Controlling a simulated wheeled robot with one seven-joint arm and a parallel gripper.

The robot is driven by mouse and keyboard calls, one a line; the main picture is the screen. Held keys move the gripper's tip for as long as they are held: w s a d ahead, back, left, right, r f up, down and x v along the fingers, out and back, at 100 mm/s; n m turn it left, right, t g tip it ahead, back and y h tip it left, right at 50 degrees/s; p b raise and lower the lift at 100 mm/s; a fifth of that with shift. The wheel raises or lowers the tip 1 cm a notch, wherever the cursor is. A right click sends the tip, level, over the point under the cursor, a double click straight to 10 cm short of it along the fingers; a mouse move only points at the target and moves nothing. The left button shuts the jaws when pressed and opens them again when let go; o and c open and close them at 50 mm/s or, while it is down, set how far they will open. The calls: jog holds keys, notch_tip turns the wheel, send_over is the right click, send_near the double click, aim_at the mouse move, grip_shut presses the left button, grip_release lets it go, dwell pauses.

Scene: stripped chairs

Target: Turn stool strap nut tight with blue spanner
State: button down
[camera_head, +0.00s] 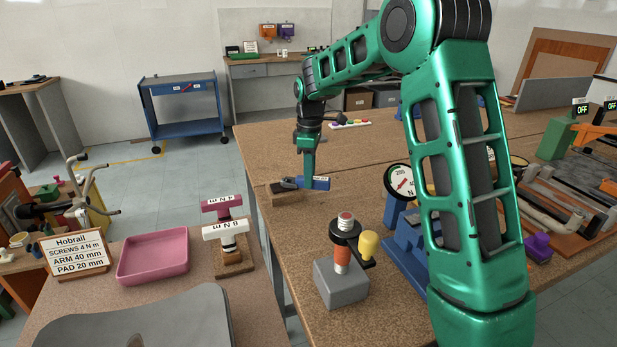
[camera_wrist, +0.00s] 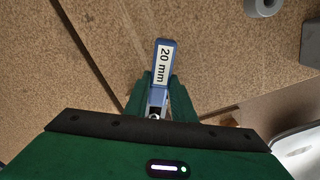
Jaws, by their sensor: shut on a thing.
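My gripper (camera_head: 308,172) is shut on the blue spanner (camera_head: 318,184), just above the brown worktop. In the head view the spanner's grey end points left, over or beside a small wooden block (camera_head: 288,200); I cannot tell whether they touch. In the wrist view the blue spanner handle (camera_wrist: 162,62) carries a "20 mm" label and sits between the green fingers of my gripper (camera_wrist: 160,95). I cannot make out the stool strap nut in either view. A grey curved seat-like piece (camera_head: 190,318) lies at the lower left of the head view.
A grey block with a red-and-black post (camera_head: 342,285) stands in front on the worktop. A dial gauge (camera_head: 399,182) is to its right. Pink (camera_head: 222,205) and white (camera_head: 226,231) T-handles and a pink tray (camera_head: 152,256) are at left. A blue trolley (camera_head: 186,132) stands behind.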

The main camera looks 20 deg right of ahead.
jog(key=shift+w+a, duration=0.3)
jog(key=shift+a, duration=0.25)
dwell(0.8)
jog(key=shift+s+a+m, duration=0.35)
jog(key=shift+s+m, duration=0.2)
jog(key=shift+m, duration=0.65)
jog(key=shift+s+a, duration=0.1)
jog(key=shift+s+a+m, duration=0.1)
jog(key=shift+m, duration=0.3)
jog(key=shift+s+a+m, duration=0.3)
jog(key=shift+a+m, duration=0.05)
jog(key=shift+m, duration=0.45)
